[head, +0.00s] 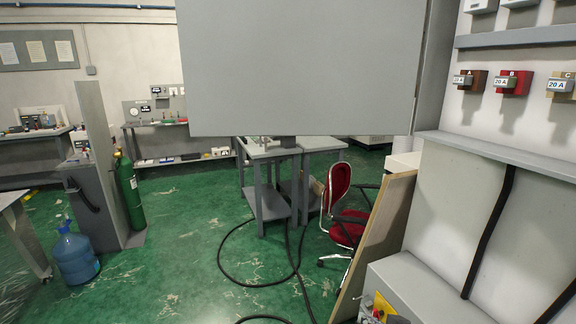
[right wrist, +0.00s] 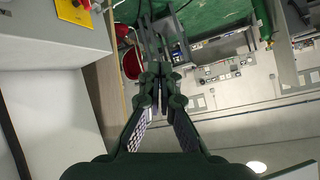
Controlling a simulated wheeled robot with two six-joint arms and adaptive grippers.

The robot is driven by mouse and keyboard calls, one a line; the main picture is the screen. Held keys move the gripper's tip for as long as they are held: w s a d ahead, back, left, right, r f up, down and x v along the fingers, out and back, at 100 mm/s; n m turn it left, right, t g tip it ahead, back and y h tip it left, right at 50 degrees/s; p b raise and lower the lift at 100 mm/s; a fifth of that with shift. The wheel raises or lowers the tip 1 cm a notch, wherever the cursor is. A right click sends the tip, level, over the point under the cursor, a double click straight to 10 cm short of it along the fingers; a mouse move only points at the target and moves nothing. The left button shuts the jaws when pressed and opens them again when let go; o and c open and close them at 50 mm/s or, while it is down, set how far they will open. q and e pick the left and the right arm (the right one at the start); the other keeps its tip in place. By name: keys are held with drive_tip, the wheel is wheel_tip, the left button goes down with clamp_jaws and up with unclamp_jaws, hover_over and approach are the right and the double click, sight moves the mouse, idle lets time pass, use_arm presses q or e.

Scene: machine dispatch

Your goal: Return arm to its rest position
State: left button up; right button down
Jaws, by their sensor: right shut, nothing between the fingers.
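My right gripper (right wrist: 160,75) shows in the right wrist view. Its dark fingers meet at the tips and hold nothing. It points out over the room, clear of the wall cabinet, with the red chair (right wrist: 131,62) and green floor (right wrist: 210,18) beyond it. In the head view I cannot make out the right gripper clearly. My left gripper is not in view.
A large grey panel (head: 300,70) hangs across the top middle of the head view. Three 20 A units, including the red one (head: 513,83), sit on the right wall. A grey box (head: 430,290) with a yellow plate (head: 384,306) stands below.

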drive_tip(key=s+d+f+n+g+h, duration=0.1)
drive_tip(key=s+d+f+g+h, duration=0.2)
drive_tip(key=s+f, duration=0.5)
drive_tip(key=s+d+f+n+g, duration=0.25)
drive_tip(key=s+f+g, duration=0.2)
drive_tip(key=s, duration=0.75)
wheel_tip(320, 180, down, 23)
drive_tip(key=d+m+g, duration=0.1)
drive_tip(key=d, duration=0.1)
drive_tip(key=s+d+f+g, duration=0.1)
drive_tip(key=s+f, duration=1.8)
drive_tip(key=s, duration=0.1)
drive_tip(key=shift+s+d, duration=0.2)
drive_tip(key=shift+d, duration=0.1)
drive_tip(key=shift+m, duration=0.35)
